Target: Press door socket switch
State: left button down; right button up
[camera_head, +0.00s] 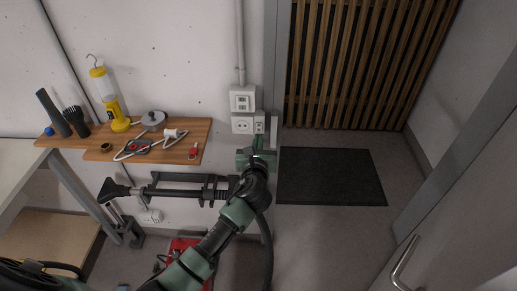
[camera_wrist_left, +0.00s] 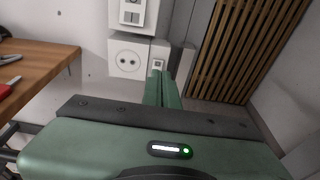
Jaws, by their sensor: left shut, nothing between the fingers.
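A white wall socket box (camera_head: 242,125) hangs on the concrete wall beside the doorway, under a second white box (camera_head: 242,98). A small switch plate (camera_head: 259,127) sits at the right of the socket. In the left wrist view the socket (camera_wrist_left: 128,57) and the switch plate (camera_wrist_left: 158,65) show just beyond my fingers. My left gripper (camera_head: 258,143) is shut and empty, its tips just below and in front of the switch plate. In the left wrist view the fingertips (camera_wrist_left: 162,76) overlap the plate's lower part; whether they touch it I cannot tell. My right gripper is not in view.
A wooden shelf (camera_head: 84,148) at left holds a yellow lamp (camera_head: 112,105), a white cable and small tools. A dark mat (camera_head: 331,176) lies before the slatted wooden door (camera_head: 350,60). A grey door with a handle (camera_head: 404,262) is at right.

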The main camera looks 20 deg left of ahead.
pick_arm(q)
jog(key=v, duration=0.2)
jog(key=r+v, duration=0.1)
jog(key=v, duration=0.2)
jog(key=shift+s+r, duration=0.2)
jog(key=shift+r, duration=0.05)
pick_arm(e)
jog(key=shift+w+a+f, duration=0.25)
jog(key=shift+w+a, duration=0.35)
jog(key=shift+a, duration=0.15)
pick_arm(q)
jog(key=shift+s, duration=0.1)
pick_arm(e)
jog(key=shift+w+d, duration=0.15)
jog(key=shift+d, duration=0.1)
